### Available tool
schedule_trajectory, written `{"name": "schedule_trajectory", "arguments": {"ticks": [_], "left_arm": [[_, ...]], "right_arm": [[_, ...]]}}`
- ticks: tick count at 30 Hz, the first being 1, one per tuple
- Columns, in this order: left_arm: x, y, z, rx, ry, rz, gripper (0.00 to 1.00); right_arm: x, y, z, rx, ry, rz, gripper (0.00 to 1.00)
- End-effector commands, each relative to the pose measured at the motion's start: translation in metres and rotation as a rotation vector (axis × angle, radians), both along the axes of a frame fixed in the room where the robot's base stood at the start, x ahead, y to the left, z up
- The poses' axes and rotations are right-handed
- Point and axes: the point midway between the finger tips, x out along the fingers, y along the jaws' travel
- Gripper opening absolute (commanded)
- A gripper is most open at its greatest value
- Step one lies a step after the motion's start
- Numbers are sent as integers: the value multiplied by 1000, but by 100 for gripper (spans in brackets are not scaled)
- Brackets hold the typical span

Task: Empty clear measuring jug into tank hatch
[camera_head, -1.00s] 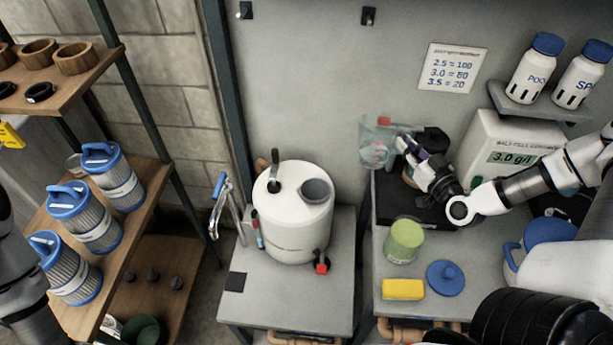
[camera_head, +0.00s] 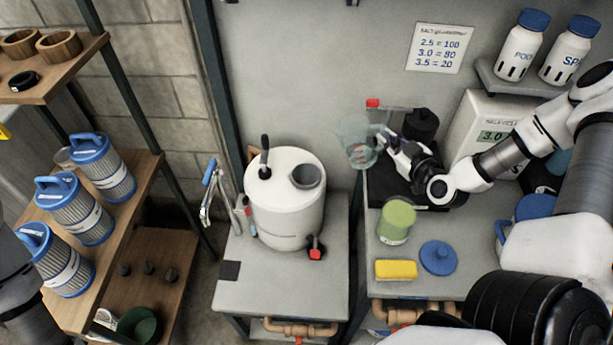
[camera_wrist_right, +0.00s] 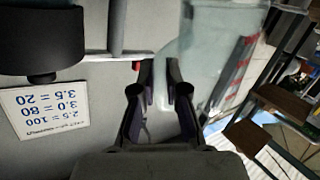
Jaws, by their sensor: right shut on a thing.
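The clear measuring jug (camera_head: 354,141) with red markings is held in the air near the left edge of the right-hand bench. It also fills the upper right of the right wrist view (camera_wrist_right: 222,50). My right gripper (camera_head: 386,142) is shut on the jug's handle; its fingers (camera_wrist_right: 164,90) close around the handle in the wrist view. The white tank (camera_head: 284,215) stands on the middle bench, left of and below the jug. Its round dark hatch (camera_head: 306,175) is open on top, with a black lever (camera_head: 265,155) beside it. My left gripper is out of view; only the arm shows at left.
A black stand with a dark knob (camera_head: 421,124) is right behind the jug. Blue-capped filters (camera_head: 75,208) stand on the left shelf. The space above the tank is clear.

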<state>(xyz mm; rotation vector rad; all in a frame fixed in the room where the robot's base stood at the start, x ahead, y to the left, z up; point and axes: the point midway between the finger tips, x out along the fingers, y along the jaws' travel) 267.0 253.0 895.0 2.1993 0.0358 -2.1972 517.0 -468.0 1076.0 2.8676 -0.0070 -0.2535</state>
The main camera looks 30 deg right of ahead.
Motion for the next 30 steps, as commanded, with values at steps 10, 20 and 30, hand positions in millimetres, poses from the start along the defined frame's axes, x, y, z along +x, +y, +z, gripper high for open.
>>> {"name": "schedule_trajectory", "arguments": {"ticks": [10,20,30], "left_arm": [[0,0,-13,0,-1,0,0],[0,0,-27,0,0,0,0],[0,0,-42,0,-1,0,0]], "right_arm": [[12,20,-14,-187,122,5,0],[23,35,-28,-364,243,4,0],[30,46,-44,-542,362,4,0]]}}
